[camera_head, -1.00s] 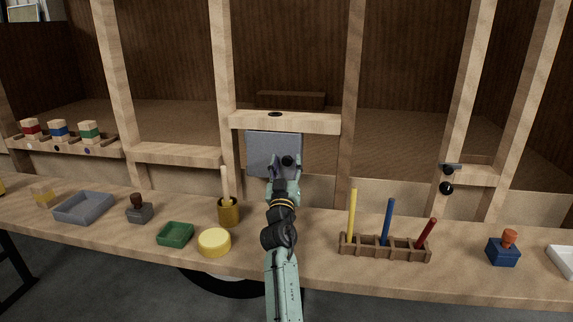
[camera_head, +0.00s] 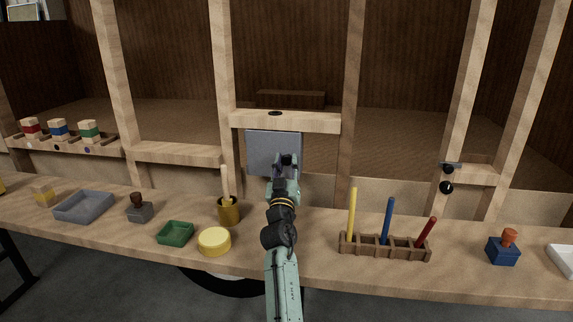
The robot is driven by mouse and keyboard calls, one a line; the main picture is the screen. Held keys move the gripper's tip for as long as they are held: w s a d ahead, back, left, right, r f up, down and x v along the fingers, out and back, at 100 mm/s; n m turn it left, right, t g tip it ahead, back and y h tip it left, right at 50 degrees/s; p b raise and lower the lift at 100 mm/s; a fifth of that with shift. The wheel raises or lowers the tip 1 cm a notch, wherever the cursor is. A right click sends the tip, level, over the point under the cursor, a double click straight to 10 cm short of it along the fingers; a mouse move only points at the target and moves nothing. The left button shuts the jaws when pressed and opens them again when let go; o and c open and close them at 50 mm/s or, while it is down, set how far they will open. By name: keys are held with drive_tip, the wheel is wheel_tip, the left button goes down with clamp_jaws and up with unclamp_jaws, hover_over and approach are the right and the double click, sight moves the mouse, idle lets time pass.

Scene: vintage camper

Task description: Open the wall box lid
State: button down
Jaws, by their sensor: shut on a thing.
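The grey wall box lid (camera_head: 262,148) is a flat upright panel below a wooden crosspiece between two studs, at the middle of the view. A small dark knob shows at its lower right, partly hidden by the fingers. My gripper (camera_head: 286,161) is at the lower right of the lid, with its fingers shut around the knob. The lid looks shut flat against the wall. My arm hides the lid's lower right edge.
The bench below holds a yellow round lid (camera_head: 214,241), a green tray (camera_head: 175,233) and a brass cup (camera_head: 229,211) left of my arm. A wooden rack (camera_head: 385,247) with coloured sticks stands to the right. A crosspiece (camera_head: 285,122) runs just above the lid.

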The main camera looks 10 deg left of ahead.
drive_tip(key=shift+f+b, duration=0.1)
drive_tip(key=shift+b, duration=0.25)
drive_tip(key=shift+s+a+f+h+b, duration=0.2)
drive_tip(key=shift+s+h+b, duration=0.2)
drive_tip(key=shift+b, duration=0.7)
drive_tip(key=m+h+b, duration=0.1)
drive_tip(key=b, duration=0.1)
drive_tip(key=s+h+b, duration=0.1)
drive_tip(key=b, duration=0.2)
drive_tip(key=shift+s+a+f+m+b, duration=0.2)
drive_tip(key=shift+a+m+b, duration=0.1)
drive_tip(key=shift+m, duration=0.1)
drive_tip(key=s+h+b, duration=0.1)
drive_tip(key=h+b, duration=0.1)
drive_tip(key=a+m+h+b, duration=0.1)
drive_tip(key=b, duration=0.2)
drive_tip(key=shift+s+m+h+b, duration=0.3)
drive_tip(key=shift+s+h+b, duration=0.05)
drive_tip(key=shift+h, duration=0.05)
drive_tip(key=s+a+r+m+g+h+b, duration=0.1)
drive_tip(key=s+a+m+g+h+b, duration=0.3)
drive_tip(key=h, duration=1)
drive_tip(key=shift+s+a+m+g, duration=0.95)
drive_tip(key=shift+a+m+g, duration=1.35)
drive_tip(key=shift+g, duration=0.6)
drive_tip(key=shift+d, duration=0.1)
